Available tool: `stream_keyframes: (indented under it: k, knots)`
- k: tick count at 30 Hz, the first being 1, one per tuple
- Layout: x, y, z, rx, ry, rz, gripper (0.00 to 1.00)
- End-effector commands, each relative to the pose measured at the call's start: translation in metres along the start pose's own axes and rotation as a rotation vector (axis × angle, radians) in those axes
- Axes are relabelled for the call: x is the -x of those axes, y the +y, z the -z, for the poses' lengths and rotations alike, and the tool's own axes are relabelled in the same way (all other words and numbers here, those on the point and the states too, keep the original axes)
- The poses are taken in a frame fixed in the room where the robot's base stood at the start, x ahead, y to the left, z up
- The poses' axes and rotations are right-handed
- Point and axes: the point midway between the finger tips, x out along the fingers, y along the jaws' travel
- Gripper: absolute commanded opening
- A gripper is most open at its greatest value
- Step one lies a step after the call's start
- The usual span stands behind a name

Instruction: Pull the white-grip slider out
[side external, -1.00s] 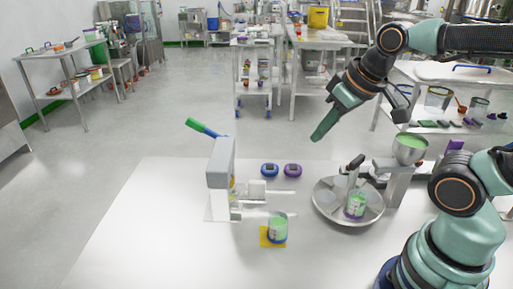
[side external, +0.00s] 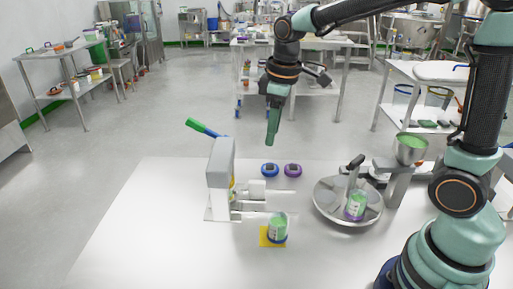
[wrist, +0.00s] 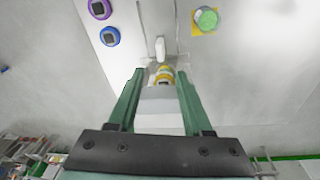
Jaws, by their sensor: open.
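A grey upright housing (side external: 220,180) stands on the white table, with a green-and-blue handle (side external: 205,128) sticking out at its upper left. A small white grip (side external: 257,188) juts from the housing's right side, near thin rods. In the wrist view, a white grip (wrist: 160,48) lies ahead, beyond the fingertips, with yellow-ringed parts below it.
Blue (side external: 270,169) and purple (side external: 293,170) round devices sit behind the rods. A green-filled beaker (side external: 278,228) stands on a yellow pad (side external: 265,238) in front. A balance-like stand with a round pan (side external: 325,207) is at right. The table's left is clear.

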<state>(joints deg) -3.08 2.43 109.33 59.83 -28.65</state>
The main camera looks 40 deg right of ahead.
Motion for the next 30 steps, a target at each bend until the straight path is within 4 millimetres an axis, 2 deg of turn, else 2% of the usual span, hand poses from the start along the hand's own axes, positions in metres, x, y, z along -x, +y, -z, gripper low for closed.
stream_keyframes:
  k: [1, 6, 11, 17, 30]
  knots:
    - [-0.012, 0.002, 0.008, 0.041, -0.029, 0.017, 0.50]
    - [-0.041, 0.006, 0.026, 0.164, -0.090, 0.060, 0.50]
    - [-0.056, 0.007, 0.033, 0.222, -0.116, 0.081, 0.50]
    - [-0.069, 0.006, 0.033, 0.234, -0.123, 0.087, 0.50]
    - [-0.147, 0.001, 0.021, 0.232, -0.125, 0.088, 0.50]
